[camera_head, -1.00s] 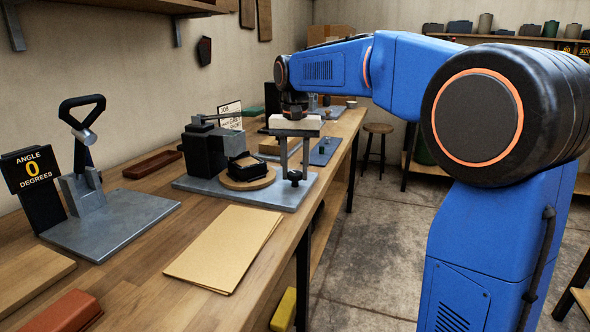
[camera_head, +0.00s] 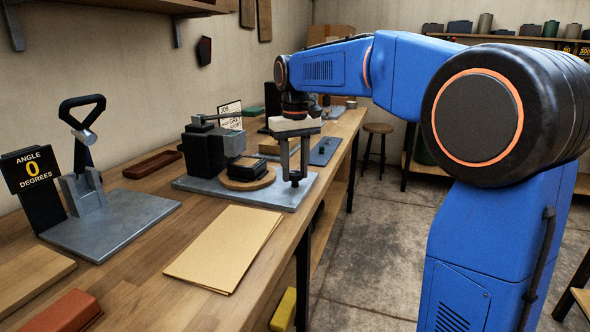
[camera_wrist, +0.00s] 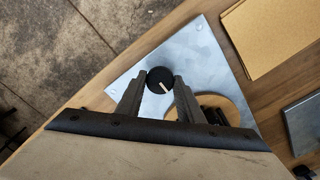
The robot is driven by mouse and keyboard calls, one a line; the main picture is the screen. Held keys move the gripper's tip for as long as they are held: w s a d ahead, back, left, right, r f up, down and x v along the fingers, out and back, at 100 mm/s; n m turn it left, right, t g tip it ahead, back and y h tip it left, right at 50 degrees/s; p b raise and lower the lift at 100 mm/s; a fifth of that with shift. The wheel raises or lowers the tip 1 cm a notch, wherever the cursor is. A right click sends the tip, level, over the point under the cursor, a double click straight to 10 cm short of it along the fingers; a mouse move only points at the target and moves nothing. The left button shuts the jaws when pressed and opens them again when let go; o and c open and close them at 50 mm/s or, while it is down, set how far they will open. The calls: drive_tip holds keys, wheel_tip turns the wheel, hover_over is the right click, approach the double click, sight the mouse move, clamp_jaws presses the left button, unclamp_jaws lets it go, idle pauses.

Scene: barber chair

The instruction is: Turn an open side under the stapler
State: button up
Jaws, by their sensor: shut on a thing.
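The stapler (camera_head: 204,152) is a dark block with a long grey-green lever on top. It stands on a grey metal plate (camera_head: 208,187). Beside it on the plate is a round wooden turntable (camera_head: 262,182) carrying a small dark box (camera_head: 246,168) with a light top edge. A black knob (camera_wrist: 154,75) with a white pointer mark sits near the plate's corner. My gripper (camera_wrist: 160,82) points down with its fingers on both sides of the knob, shut on it. In the wrist view the turntable (camera_wrist: 236,110) is partly hidden by a finger.
A tan paper stack (camera_head: 226,246) lies on the bench in front of the plate. A brown tray (camera_head: 153,163) lies behind.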

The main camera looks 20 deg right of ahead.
sight(296, 173)
idle(0.3)
drive_tip(key=o, duration=1)
drive_tip(key=shift+o, duration=0.2)
wheel_tip(296, 173, up, 17)
drive_tip(key=shift+r, duration=0.2)
drive_tip(key=shift+s, duration=0.1)
drive_tip(key=s+d+f+m+t, duration=0.1)
drive_tip(key=s+d+f+t, duration=0.1)
drive_tip(key=s+f, duration=1.4)
drive_tip(key=s+d+f+t, duration=0.2)
drive_tip(key=s+d+f, duration=0.3)
drive_tip(key=s+f, duration=1.2)
drive_tip(key=shift+d+f+m+t, duration=0.15)
drive_tip(key=shift+m+t, duration=0.25)
